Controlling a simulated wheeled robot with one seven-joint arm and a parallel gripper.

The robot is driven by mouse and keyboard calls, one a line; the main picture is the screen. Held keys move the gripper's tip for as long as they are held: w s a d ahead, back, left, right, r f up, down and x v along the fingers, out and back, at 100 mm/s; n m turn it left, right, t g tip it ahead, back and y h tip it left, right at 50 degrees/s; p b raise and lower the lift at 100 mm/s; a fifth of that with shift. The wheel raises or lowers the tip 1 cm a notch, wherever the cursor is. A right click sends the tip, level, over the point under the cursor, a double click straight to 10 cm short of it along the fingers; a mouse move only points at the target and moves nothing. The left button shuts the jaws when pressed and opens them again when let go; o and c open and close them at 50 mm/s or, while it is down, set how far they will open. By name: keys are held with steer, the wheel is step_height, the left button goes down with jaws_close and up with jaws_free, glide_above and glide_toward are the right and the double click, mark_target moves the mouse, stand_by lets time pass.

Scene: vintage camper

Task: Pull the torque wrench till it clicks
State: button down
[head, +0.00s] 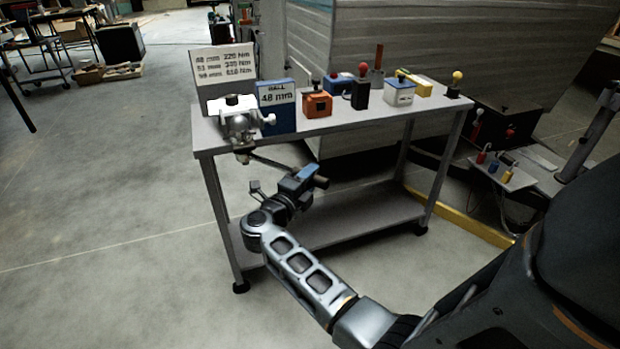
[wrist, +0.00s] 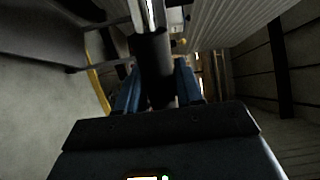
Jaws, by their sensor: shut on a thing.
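The torque wrench (head: 268,161) runs from below the white clamped fixture (head: 238,118) at the table's left corner out to my gripper (head: 302,178). In the wrist view its black handle (wrist: 153,60) lies between the two blue fingers of my gripper (wrist: 156,88), and a silver shaft shows beyond it. My gripper is shut on the handle, and the handle's end sticks out past the fingers in the head view. The wrench's far end under the fixture is small and partly unclear.
A grey metal table (head: 330,125) carries a white number sign (head: 222,68), a blue "48 mm" sign (head: 277,106), an orange box (head: 316,104) and several knobbed boxes. Its lower shelf (head: 350,214) lies behind my arm. Open floor (head: 100,190) is at left.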

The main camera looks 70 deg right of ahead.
steer(key=w+d+n+t+y, duration=0.1)
steer(key=d+n+t, duration=0.2)
steer(key=d+t, duration=0.1)
steer(key=w+d+n+t+b, duration=0.1)
steer(key=d+n+t, duration=0.2)
steer(key=d, duration=0.3)
steer(key=w+d+n+t+y, duration=0.1)
steer(key=d+n+t, duration=0.1)
steer(key=d+t, duration=0.4)
steer(key=shift+f+n+y, duration=0.1)
steer(key=shift+n+y, duration=0.2)
steer(key=shift+n, duration=0.1)
steer(key=shift+w+d, duration=0.1)
steer(key=shift+w, duration=0.1)
stand_by(0.4)
steer(key=c, duration=0.8)
jaws_free()
steer(key=shift+c, duration=0.2)
